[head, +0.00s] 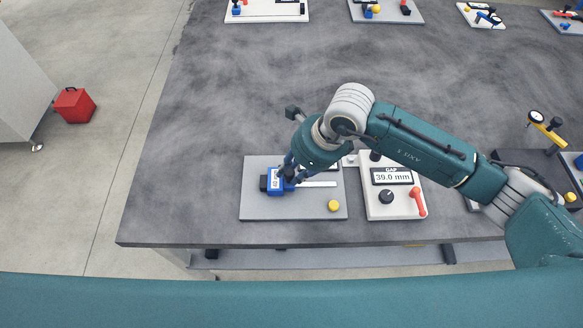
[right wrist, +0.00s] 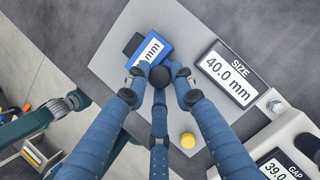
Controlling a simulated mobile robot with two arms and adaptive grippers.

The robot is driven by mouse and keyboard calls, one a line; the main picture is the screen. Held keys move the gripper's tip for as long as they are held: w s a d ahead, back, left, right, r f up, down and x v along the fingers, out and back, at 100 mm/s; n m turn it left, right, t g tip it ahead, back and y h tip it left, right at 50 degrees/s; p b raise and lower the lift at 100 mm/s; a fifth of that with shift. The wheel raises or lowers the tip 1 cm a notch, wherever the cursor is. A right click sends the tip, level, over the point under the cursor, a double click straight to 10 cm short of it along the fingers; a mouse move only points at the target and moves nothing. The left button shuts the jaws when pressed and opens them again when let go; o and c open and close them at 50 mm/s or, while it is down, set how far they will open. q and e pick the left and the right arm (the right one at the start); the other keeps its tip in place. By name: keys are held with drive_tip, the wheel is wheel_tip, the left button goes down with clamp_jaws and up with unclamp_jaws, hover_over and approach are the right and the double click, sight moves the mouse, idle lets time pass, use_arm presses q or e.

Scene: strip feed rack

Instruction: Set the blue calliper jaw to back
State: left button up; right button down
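The blue calliper jaw (head: 275,181) sits at the left part of a grey plate (head: 262,209) near the table's front edge. It has a black block at its left end and a white label ending in "mm". It also shows in the right wrist view (right wrist: 153,50). My right gripper (head: 290,172) is down at the jaw's right side. In the right wrist view its three dark fingertips (right wrist: 160,74) are close together against or just over the jaw. They hide what lies between them, so I cannot tell whether they grip it. My left gripper is not in view.
A SIZE display (right wrist: 230,72) on the plate reads 40.0 mm. A yellow button (head: 333,206) is at the plate's front right. A white GAP unit (head: 380,210) reading 39.0 mm, with a red lever (head: 418,202), stands to the right. The table left of the plate is clear.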

drive_tip(key=shift+w+d+b, duration=0.2)
drive_tip(key=shift+d+b, duration=0.05)
drive_tip(key=shift+b, duration=0.05)
drive_tip(key=d+b, duration=0.3)
drive_tip(key=d, duration=0.2)
drive_tip(key=shift+d, duration=0.2)
drive_tip(key=shift+d+r, duration=0.2)
drive_tip(key=shift+w, duration=0.1)
drive_tip(key=shift+r, duration=0.1)
drive_tip(key=c, duration=1.6)
unclamp_jaws()
drive_tip(key=shift+o, duration=0.6)
